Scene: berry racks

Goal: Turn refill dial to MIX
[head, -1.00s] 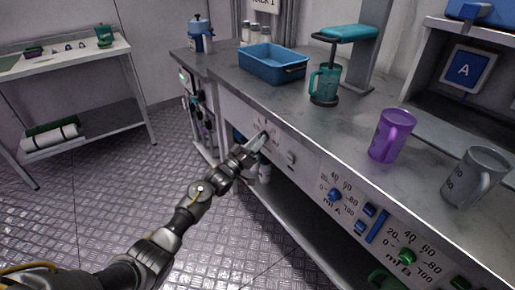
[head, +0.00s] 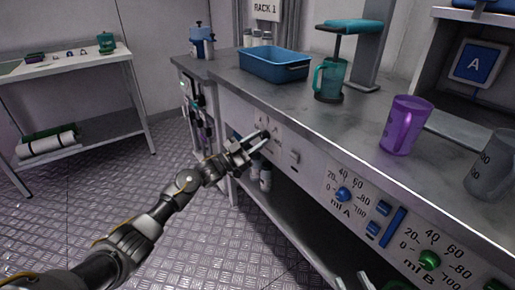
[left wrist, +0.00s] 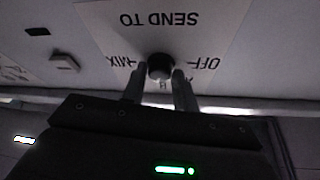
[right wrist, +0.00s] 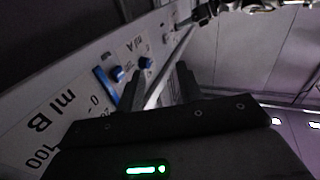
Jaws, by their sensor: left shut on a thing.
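The refill dial (left wrist: 160,67) is a dark round knob under upside-down SEND TO lettering. MIX (left wrist: 127,61) is printed to its left, OFF to its right, A and B below, partly hidden. In the head view the dial (head: 265,133) sits on the bench's front panel. My left gripper (head: 250,146) is at the panel there. In the left wrist view its fingers (left wrist: 158,84) stand either side of the dial's lower part, shut on it. Which mark the dial points to cannot be told. My right gripper (right wrist: 166,78) is open and empty beside the panel.
The panel also carries blue dial A (head: 342,194) and green dial B (head: 429,260). A white side table (head: 70,68) stands at left.

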